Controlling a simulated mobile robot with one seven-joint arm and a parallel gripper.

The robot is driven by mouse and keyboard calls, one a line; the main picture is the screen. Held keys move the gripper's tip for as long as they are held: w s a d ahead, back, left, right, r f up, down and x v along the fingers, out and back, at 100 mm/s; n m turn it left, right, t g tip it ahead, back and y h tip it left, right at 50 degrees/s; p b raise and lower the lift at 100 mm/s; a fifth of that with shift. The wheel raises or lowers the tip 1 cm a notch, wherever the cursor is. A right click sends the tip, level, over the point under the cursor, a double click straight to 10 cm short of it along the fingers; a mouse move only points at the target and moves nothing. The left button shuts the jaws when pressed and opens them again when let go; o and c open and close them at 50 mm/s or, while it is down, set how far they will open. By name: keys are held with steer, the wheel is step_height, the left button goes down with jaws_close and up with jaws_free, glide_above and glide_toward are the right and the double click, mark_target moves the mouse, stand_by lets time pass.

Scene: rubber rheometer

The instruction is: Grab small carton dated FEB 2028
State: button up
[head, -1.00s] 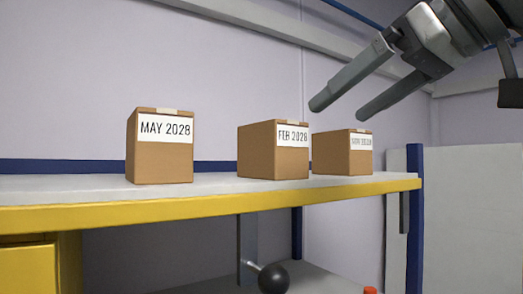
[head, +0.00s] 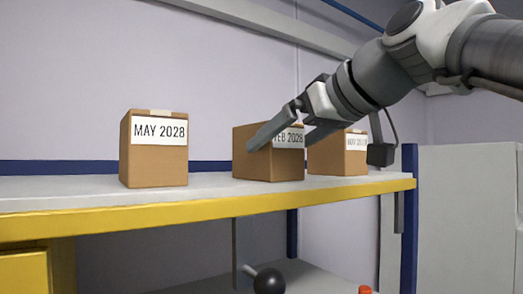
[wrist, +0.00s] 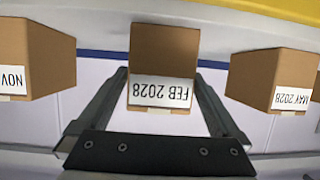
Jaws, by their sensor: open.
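The small carton labelled FEB 2028 (head: 262,166) stands upright on the shelf, in the middle of three brown cartons. In the wrist view, which is upside down, this carton (wrist: 164,50) sits between the two fingers of my gripper. My gripper (head: 278,140) is open, and its fingers reach over the front and top of the carton in the head view, partly covering its label. The fingers look apart from the carton's sides; I cannot tell how far they reach around it.
A carton labelled MAY 2028 (head: 153,160) stands to the left with a clear gap. Another carton (head: 338,154), labelled NOV in the wrist view (wrist: 32,58), stands close on the right. The shelf (head: 215,190) has a yellow front edge. A grey panel (head: 465,215) stands at right.

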steer(key=p+x, duration=0.1)
steer(key=x, duration=0.4)
steer(key=shift+s+f, duration=0.1)
steer(key=c, duration=1.4)
steer(key=shift+c, duration=0.9)
steer(key=shift+r, duration=0.25)
